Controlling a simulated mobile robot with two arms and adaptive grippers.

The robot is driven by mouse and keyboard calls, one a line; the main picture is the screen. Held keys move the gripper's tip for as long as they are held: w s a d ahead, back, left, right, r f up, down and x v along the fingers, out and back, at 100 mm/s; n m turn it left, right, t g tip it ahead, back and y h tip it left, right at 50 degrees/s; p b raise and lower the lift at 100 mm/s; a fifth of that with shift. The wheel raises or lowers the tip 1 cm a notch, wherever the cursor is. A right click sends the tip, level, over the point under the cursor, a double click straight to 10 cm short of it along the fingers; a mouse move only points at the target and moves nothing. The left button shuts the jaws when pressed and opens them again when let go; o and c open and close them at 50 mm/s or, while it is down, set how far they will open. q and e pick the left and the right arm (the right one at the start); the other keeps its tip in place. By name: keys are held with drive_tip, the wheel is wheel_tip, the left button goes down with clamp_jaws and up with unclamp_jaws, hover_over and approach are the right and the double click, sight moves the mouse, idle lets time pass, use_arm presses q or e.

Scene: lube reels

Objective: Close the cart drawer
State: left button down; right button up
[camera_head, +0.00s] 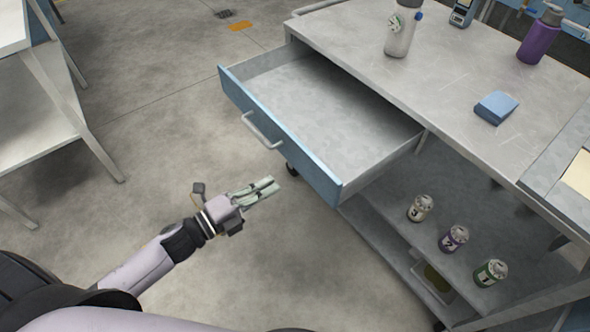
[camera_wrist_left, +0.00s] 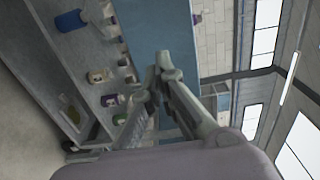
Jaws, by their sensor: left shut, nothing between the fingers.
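The cart drawer (camera_head: 318,105) is pulled far out of the grey cart (camera_head: 440,85), and its inside looks empty. Its blue front (camera_head: 285,140) has a metal bar handle (camera_head: 262,131). My left gripper (camera_head: 268,186) is shut and empty, below and in front of the drawer front in the head view, apart from the handle. In the left wrist view, the shut fingers (camera_wrist_left: 163,66) show against a blue surface (camera_wrist_left: 165,28), which looks like the drawer front. My right gripper is not in view.
A table (camera_head: 40,140) is at the left. The floor between is clear.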

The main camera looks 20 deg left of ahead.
sight(304, 166)
use_arm(q)
drive_tip(key=p+x, duration=0.1)
drive_tip(key=x, duration=0.6)
drive_tip(key=shift+w+d, duration=0.3)
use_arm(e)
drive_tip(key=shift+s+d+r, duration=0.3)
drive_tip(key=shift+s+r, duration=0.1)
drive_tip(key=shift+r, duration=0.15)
